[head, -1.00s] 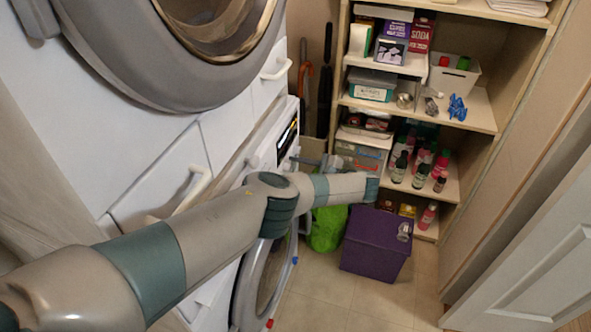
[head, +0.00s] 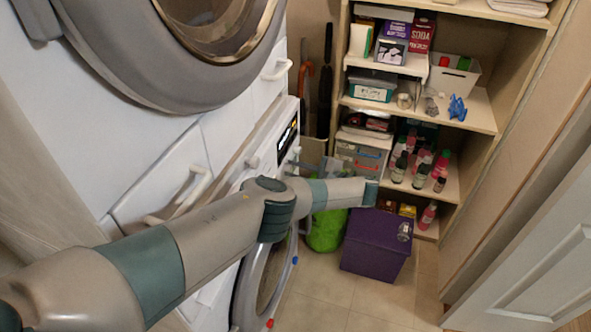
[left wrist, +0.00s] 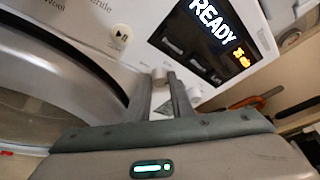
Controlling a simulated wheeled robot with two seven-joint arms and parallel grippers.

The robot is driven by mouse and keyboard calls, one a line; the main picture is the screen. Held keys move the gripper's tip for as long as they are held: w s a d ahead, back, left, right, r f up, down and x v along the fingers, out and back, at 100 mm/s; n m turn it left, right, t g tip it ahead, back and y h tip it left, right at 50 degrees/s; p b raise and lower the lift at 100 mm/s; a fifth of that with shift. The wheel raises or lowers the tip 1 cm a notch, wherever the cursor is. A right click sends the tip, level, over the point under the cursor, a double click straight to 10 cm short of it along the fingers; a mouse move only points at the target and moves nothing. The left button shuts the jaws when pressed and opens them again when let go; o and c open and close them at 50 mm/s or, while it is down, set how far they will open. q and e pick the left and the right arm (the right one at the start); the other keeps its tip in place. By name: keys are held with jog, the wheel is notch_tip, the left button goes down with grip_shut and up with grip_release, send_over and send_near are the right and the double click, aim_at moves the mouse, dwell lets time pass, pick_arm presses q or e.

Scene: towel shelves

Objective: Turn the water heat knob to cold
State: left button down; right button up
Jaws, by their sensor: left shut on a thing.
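The washing machine's front panel has a lit READY display (head: 288,137), which also shows large in the left wrist view (left wrist: 212,35). My left gripper (left wrist: 163,88) is at the panel below the display. Its two dark fingers are closed on a small white knob (left wrist: 160,88), with one finger on each side. In the head view the gripper is small beside the panel and partly hidden by my arm. The held knob's markings cannot be read. My right gripper is not in view.
A dryer (head: 160,95) stands above the washer, with white handles (head: 194,185) between them. Shelves with bottles and boxes stand at the back right. A purple box (head: 375,245) and a green bag (head: 327,230) are on the floor. A white door (head: 545,250) is at right.

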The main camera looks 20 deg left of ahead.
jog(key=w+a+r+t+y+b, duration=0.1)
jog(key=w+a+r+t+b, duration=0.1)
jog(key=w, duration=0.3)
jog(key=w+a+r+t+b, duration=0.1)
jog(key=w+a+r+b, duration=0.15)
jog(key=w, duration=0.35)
pick_arm(q)
jog(key=shift+s+f+n+t+y+b, duration=0.15)
jog(key=shift+n+t+y+b, duration=0.4)
jog(key=shift+n, duration=1)
jog(key=shift+w+f+n+t+y+b, duration=0.15)
jog(key=shift+n+t+y+b, duration=0.4)
jog(key=shift+n, duration=1.05)
jog(key=shift+s+f+n+t+y+b, duration=0.1)
jog(key=shift+f+n+t+y+b, duration=0.15)
jog(key=shift+n+y, duration=0.9)
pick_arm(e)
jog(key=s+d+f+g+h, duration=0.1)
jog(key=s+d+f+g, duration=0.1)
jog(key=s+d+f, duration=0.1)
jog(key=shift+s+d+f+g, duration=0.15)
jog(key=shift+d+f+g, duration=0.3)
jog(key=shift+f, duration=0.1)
pick_arm(q)
jog(key=shift+n+h, duration=0.4)
jog(key=shift+h, duration=0.05)
jog(key=c, duration=1.6)
grip_release()
jog(key=shift+o, duration=0.2)
jog(key=shift+d, duration=0.1)
